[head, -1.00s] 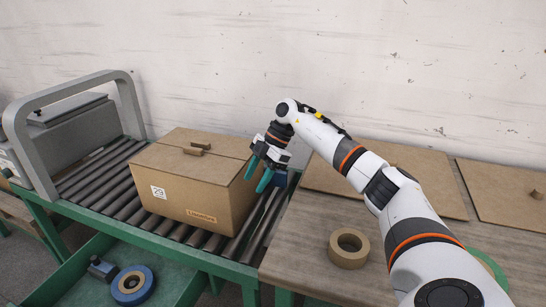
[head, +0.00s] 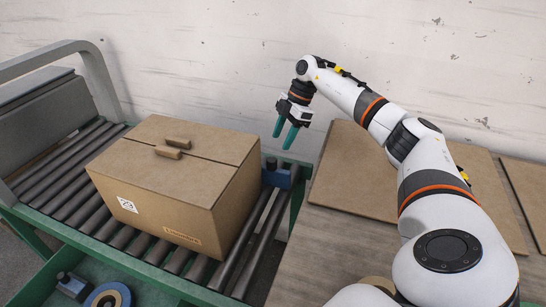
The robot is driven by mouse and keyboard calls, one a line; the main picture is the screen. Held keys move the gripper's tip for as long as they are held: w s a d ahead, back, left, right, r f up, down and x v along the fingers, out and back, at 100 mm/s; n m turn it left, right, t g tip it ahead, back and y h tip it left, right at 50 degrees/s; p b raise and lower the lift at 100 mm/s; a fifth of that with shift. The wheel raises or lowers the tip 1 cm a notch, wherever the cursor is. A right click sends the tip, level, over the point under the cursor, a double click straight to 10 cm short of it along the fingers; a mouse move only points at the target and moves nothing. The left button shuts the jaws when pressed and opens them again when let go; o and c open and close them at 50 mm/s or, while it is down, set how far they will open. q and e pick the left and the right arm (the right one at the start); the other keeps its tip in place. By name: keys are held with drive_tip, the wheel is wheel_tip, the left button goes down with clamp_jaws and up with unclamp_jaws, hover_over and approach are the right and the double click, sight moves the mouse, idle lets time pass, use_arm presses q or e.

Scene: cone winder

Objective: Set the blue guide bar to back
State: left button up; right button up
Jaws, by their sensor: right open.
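A small blue block (head: 281,177), which looks like the part of the blue guide bar that shows, sits on the roller conveyor just right of the box. The box hides whatever lies behind and to the left of it, so I cannot tell the bar's full length or setting. My right gripper (head: 282,142) hangs above the block with its two teal fingers apart, empty and pointing down. A gap shows between the fingertips and the block. My left gripper is not in view.
A closed cardboard box (head: 170,190) stands on the conveyor rollers (head: 62,187). A grey frame (head: 100,80) arches over the conveyor at left. Flat cardboard sheets (head: 350,180) lie on the table at right. A blue tape roll (head: 108,296) lies in the green tray below.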

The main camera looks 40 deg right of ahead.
sight(273, 159)
drive_tip(key=x, duration=0.8)
drive_tip(key=shift+w+f, duration=0.1)
drive_tip(key=shift+f, duration=0.2)
clamp_jaws()
